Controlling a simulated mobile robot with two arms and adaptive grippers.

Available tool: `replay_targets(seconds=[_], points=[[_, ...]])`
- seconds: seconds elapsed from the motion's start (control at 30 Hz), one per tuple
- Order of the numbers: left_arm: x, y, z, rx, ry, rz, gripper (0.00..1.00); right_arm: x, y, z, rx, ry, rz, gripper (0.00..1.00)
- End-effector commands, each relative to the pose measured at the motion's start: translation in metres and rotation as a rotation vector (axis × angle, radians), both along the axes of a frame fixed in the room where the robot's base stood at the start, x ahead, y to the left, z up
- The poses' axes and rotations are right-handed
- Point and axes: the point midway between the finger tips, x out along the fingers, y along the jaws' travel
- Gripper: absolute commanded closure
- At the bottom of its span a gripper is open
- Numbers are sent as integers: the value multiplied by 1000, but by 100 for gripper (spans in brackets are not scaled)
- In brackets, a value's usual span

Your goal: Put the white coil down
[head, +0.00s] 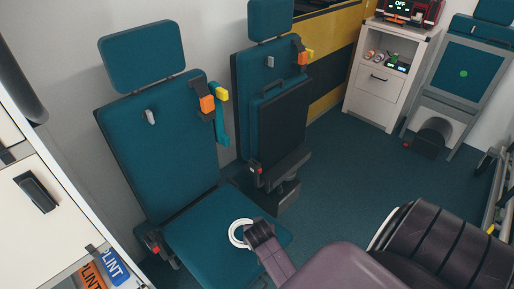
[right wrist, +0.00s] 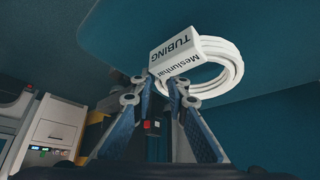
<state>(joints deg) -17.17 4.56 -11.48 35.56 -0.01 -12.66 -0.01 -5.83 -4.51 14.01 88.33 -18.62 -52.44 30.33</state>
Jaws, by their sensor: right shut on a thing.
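The white coil (head: 238,234) is a ring of white tubing that shows over the teal seat cushion (head: 196,228) of the nearer folding seat. In the right wrist view the coil (right wrist: 222,72) has a white label with the word TUBING, upside down. My right gripper (right wrist: 157,82) is shut on the coil at its label side. In the head view the right gripper (head: 254,233) is at the coil's right edge. I cannot tell whether the coil touches the cushion. My left gripper is not in view.
A second teal seat (head: 275,120), folded up, stands behind the first. A white cabinet (head: 385,80) stands at the back. A white counter (head: 40,210) with splint packs (head: 103,270) is at the left. Blue floor (head: 340,165) lies open in the middle.

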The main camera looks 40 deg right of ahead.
Motion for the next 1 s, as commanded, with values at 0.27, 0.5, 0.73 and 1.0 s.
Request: replay_targets(seconds=[0.27,0.5,0.73,1.0], points=[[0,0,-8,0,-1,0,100,1,0,-35,-2,-1,1,100],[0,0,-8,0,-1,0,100,0,0,-38,-1,-2,0,100],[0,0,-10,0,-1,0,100,0,0,-41,-1,-1,0,81],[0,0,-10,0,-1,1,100,0,0,-40,0,0,0,68]])
